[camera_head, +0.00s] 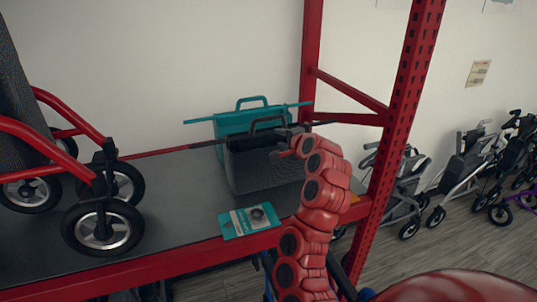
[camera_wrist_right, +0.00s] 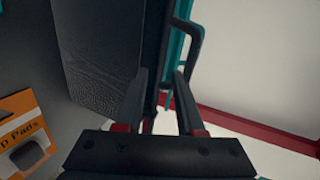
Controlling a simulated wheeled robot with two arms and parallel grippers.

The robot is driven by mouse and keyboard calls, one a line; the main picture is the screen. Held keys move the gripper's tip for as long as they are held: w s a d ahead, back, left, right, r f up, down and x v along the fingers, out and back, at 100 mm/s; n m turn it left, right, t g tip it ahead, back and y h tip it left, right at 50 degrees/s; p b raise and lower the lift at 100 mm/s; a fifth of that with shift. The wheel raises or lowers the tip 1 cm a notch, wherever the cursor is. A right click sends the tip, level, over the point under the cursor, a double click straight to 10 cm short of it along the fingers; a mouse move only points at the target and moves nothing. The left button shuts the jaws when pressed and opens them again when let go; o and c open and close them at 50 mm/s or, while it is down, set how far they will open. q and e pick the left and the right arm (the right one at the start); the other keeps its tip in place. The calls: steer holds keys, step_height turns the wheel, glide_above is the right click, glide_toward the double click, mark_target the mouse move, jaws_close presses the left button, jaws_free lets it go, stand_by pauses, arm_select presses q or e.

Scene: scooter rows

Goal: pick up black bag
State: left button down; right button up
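The black bag (camera_head: 262,168) stands upright on the shelf, its thin handle (camera_head: 267,122) raised. My right gripper (camera_head: 287,135) is at the bag's top right, close to the handle. In the right wrist view the bag's textured side (camera_wrist_right: 105,50) is at upper left and a dark handle loop (camera_wrist_right: 198,45) is at upper right. The gripper's fingers (camera_wrist_right: 160,78) are apart, with the bag's dark top edge appearing between them. I cannot tell whether they touch it. A teal bag (camera_head: 225,126) stands right behind the black bag. My left gripper is not in view.
A red-framed shelf (camera_head: 170,262) carries the bags, a teal card (camera_head: 249,221) and a wheeled red frame (camera_head: 70,105) at left. A red upright post (camera_head: 408,85) stands right of the bags. Several walkers (camera_head: 465,165) stand on the floor beyond.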

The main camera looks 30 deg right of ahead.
mark_target(270, 133)
steer(key=p+x, duration=0.2)
steer(key=x, duration=0.3)
steer(key=shift+w+d, duration=0.1)
steer(key=shift+w, duration=0.05)
steer(key=shift+w+d+p, duration=0.2)
steer(key=shift+w+p, duration=0.85)
steer(key=shift+p, duration=0.05)
steer(key=shift+w+f+p, duration=0.2)
steer(key=shift+w+p, duration=0.1)
steer(key=shift+w, duration=0.05)
steer(key=shift+p+x, duration=0.45)
steer(key=shift+x, duration=0.55)
steer(key=shift+w+d+f, duration=0.1)
steer(key=shift+f, duration=0.1)
jaws_close()
